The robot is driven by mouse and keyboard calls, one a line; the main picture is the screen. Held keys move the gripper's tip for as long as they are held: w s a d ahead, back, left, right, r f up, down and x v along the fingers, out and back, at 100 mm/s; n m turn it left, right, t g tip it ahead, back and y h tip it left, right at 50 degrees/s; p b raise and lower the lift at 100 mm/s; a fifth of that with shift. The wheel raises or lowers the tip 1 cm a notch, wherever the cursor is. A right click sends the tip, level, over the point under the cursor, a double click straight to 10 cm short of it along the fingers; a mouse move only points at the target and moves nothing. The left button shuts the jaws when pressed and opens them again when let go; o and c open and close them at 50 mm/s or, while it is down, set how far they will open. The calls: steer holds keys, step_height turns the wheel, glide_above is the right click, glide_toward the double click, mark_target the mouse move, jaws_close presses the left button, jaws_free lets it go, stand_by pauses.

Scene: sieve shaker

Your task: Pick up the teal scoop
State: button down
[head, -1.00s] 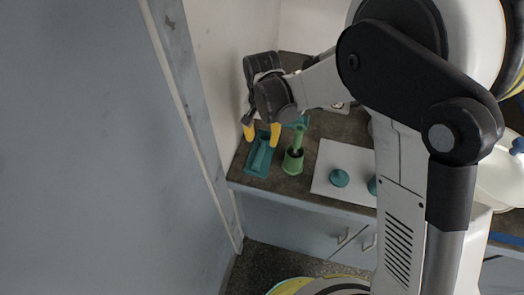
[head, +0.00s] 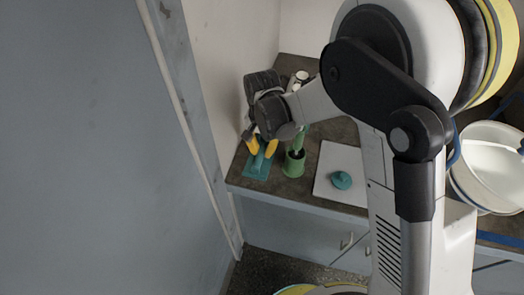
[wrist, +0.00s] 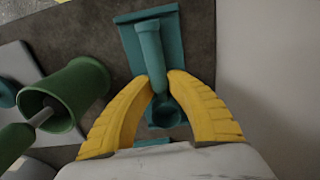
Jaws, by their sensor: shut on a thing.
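The teal scoop (wrist: 150,55) lies over a flat teal tray (wrist: 176,52) in the wrist view, its handle pointing away and its round bowl (wrist: 166,113) nearer my wrist. My gripper (wrist: 160,82) has its two yellow fingers closed on the scoop, one on each side. In the head view my gripper (head: 261,150) points down at the teal tray (head: 257,168) near the left wall, and hides most of the scoop. I cannot tell whether the scoop still touches the tray.
A green cup (head: 294,165) holding a green-handled tool stands just right of the tray. A white board (head: 332,160) with a teal knobbed piece (head: 341,180) lies further right. The wall (head: 215,75) is close on the left. A white bowl (head: 490,165) is at far right.

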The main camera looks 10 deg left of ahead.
mark_target(262, 149)
step_height(262, 149, up, 10)
steer(key=p, duration=0.4)
steer(key=shift+s+f, duration=0.1)
stand_by(0.5)
